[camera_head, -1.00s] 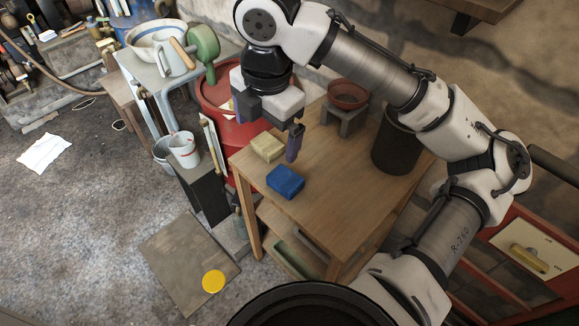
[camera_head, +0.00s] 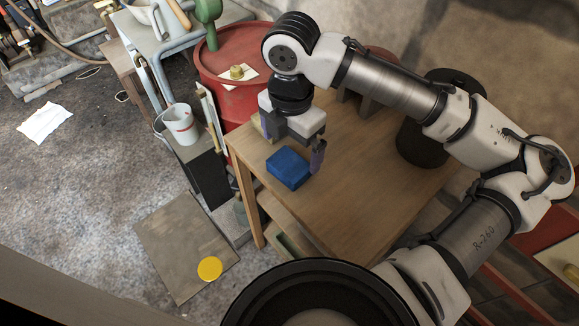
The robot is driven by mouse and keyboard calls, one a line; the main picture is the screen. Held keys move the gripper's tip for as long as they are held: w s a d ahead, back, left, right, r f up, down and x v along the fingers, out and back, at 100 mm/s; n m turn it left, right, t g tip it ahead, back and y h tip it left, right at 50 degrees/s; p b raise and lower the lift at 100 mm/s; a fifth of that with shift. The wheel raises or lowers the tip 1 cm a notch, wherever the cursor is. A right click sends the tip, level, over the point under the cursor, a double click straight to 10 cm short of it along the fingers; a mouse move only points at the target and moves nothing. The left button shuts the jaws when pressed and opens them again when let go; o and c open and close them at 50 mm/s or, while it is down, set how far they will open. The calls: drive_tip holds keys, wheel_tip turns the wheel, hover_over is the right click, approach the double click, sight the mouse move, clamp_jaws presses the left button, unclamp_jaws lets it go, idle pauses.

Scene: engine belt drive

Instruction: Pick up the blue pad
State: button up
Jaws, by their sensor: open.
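The blue pad (camera_head: 288,168) is a small block lying on the wooden table (camera_head: 345,205) near its left edge. My gripper (camera_head: 292,150) is open, pointing down, above and just behind the pad. One purple finger shows to the right of the pad; the other finger is mostly hidden behind the gripper body, at its left. I cannot tell whether the finger touches the pad. The yellow pad is hidden behind my gripper.
A red drum (camera_head: 222,88) stands behind the table's left corner, with a paper and a small brass item on it. A dark cylinder (camera_head: 420,148) stands at the table's right. The table's front middle is clear. A yellow disc (camera_head: 209,269) lies on a floor board.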

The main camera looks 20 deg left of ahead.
sight(289, 163)
drive_tip(key=f, duration=0.5)
drive_tip(key=shift+s+a+f, duration=0.1)
drive_tip(key=shift+s+f, duration=0.15)
drive_tip(key=shift+f, duration=0.15)
drive_tip(key=c, duration=1)
drive_tip(key=shift+r, duration=0.1)
wheel_tip(289, 163, up, 20)
drive_tip(key=p, duration=0.2)
